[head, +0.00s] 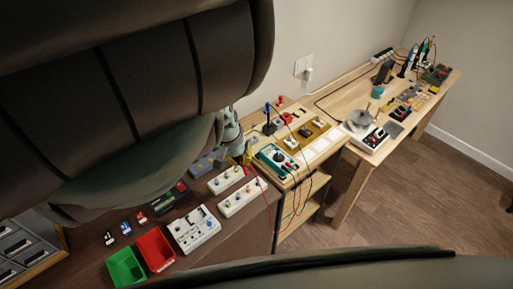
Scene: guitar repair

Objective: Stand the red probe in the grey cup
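My gripper (246,158) is small in the head view, at the end of my grey-green arm near the middle. It is above the bench, just left of the teal multimeter (277,157). Its fingers are partly hidden and too small to read as open or shut. A thin red lead (267,192) runs close by it and hangs over the bench edge. A red probe-like piece (287,118) lies behind the multimeter; I cannot tell whether it is the task's probe. A dark holder (269,128) with a blue-topped piece stands there. I cannot make out the grey cup with certainty.
White pedal-like boxes (194,229) and green (126,268) and red (156,249) bins sit on the near bench. A second wooden table (352,184) with tools stands to the right. My own dark body hides the upper left. Floor is clear at right.

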